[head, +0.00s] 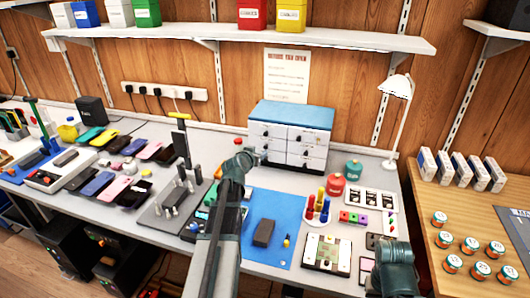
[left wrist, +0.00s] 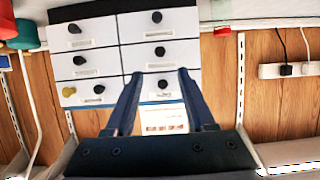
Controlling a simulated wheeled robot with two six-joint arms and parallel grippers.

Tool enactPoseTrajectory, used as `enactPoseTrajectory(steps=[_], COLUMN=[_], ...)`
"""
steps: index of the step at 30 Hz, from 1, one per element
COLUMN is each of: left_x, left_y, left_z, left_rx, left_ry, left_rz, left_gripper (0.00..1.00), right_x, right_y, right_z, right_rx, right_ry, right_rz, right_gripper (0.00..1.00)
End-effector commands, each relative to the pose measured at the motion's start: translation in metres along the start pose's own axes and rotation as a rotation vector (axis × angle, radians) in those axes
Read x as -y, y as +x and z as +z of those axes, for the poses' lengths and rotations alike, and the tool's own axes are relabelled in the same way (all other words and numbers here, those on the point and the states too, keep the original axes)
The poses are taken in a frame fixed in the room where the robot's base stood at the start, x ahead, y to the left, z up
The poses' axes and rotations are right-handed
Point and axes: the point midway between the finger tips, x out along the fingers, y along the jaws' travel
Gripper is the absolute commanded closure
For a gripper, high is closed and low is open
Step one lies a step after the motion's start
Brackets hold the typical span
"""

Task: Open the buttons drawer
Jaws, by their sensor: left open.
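A small white drawer cabinet (head: 290,139) with a blue top stands against the back wall, with two columns of drawers, round knobs and label strips too small to read. All its drawers look shut. I cannot tell which is the buttons drawer. My left gripper (head: 247,156) is in front of its left side, partly hidden by my arm. In the left wrist view, which is upside down, the open left gripper (left wrist: 164,74) points at the cabinet (left wrist: 122,48), its fingertips either side of a dark knob (left wrist: 163,84). I cannot tell if they touch.
A blue mat (head: 262,203) with a dark phone lies in front of the cabinet. Red and teal jars (head: 352,170) and a white lamp (head: 397,90) stand to its right. Phones and a tool stand (head: 180,200) fill the left. A shelf (head: 330,36) hangs above.

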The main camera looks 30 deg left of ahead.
Motion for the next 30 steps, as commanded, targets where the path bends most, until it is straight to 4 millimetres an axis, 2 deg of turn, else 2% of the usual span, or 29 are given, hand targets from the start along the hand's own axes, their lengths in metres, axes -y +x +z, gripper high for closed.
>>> enactPoseTrajectory(steps=[1,3,12,18,29,30], left_x=[0.001,0.001,0.0,0.0,-0.001,-0.001], left_y=[0.018,0.033,0.081,0.094,0.096,0.096], left_z=[0.002,0.002,0.002,0.001,0.0,0.0], left_rx=[0.0,0.0,0.001,0.001,0.001,0.001], left_ry=[0.001,0.001,0.001,0.0,0.0,0.0], left_rz=[0.001,0.0,0.001,0.001,0.0,0.0], left_gripper=[0.45,0.45,0.45,0.45,0.45,0.52], right_x=[0.001,0.001,0.003,0.003,0.003,0.003], right_y=[0.009,0.015,0.032,0.036,0.036,0.036], right_z=[-0.001,-0.001,-0.002,-0.002,-0.002,-0.002], right_rx=[0.0,0.0,0.0,0.0,0.0,0.0], right_ry=[0.0,0.0,0.0,0.0,0.0,0.0], right_rz=[0.0,0.0,0.0,0.0,0.0,0.0], right_gripper=[1.0,1.0,1.0,1.0,1.0,1.0])
